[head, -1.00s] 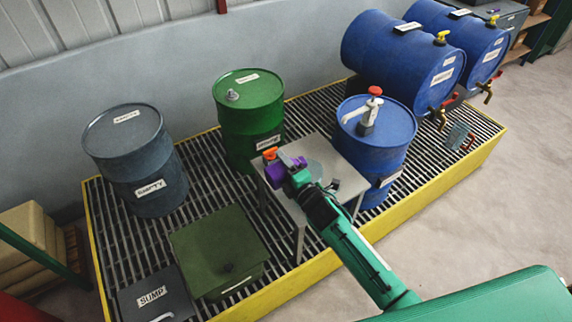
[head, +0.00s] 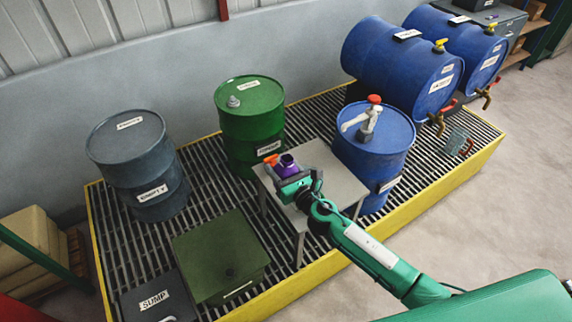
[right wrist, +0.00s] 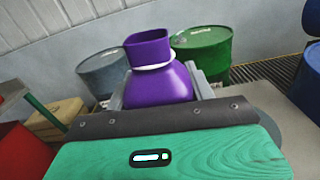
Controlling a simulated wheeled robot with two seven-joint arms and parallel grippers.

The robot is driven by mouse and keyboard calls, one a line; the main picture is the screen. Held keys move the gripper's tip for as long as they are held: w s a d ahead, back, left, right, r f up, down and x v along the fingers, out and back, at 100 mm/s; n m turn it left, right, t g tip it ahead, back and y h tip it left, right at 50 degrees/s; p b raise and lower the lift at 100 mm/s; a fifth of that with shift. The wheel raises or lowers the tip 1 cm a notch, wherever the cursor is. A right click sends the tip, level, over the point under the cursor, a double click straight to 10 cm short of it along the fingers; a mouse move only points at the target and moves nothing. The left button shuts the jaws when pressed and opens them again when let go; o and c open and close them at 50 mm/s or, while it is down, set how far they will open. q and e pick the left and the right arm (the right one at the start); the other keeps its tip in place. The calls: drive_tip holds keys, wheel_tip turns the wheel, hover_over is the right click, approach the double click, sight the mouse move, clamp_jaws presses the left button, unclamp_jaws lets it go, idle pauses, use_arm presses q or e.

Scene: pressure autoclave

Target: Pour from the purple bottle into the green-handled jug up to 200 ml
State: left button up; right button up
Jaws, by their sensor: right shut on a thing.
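The purple bottle (head: 287,164) is in my right gripper (head: 290,178), over the left part of the small grey table. In the right wrist view the bottle (right wrist: 160,82) stands close to upright between the two grey fingers (right wrist: 160,98), with a pale ring around its neck and its mouth facing up. The gripper is shut on it. I cannot make out the green-handled jug in either view; the bottle and my right arm cover part of the table. My left gripper is not in view.
An orange item (head: 270,160) sits at the table's left edge, beside the bottle. The grey table (head: 342,184) stands on the yellow-edged grating between a green drum (head: 250,125) and a blue drum with a pump (head: 372,155). The table's right part looks clear.

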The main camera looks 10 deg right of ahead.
sight(288, 167)
idle(0.4)
wheel_tip(288, 167, up, 3)
drive_tip(key=p, duration=0.3)
